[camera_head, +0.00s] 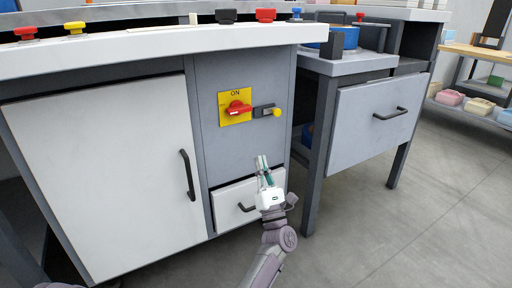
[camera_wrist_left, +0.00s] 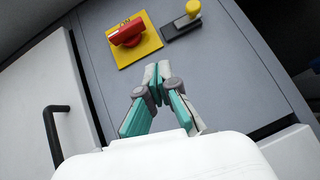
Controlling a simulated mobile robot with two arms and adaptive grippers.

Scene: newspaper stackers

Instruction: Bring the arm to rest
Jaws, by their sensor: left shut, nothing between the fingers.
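My left gripper (camera_head: 262,163) is shut and empty. It points up in front of the grey cabinet panel (camera_head: 207,110), below the red rotary switch (camera_head: 238,109) on its yellow plate marked ON. In the left wrist view the closed fingertips (camera_wrist_left: 157,68) stand below the red switch (camera_wrist_left: 127,33) and the yellow-knobbed latch (camera_wrist_left: 185,20). The fingers look apart from both. My left arm (camera_head: 270,255) comes up from the bottom of the head view. My right gripper does not show.
A white cabinet door (camera_head: 110,170) with a black handle is on the left. A small drawer (camera_head: 235,203) is behind my gripper. A grey drawer (camera_head: 365,120) stands further right. Buttons (camera_head: 265,15) line the worktop. The floor (camera_head: 430,225) at the right is clear.

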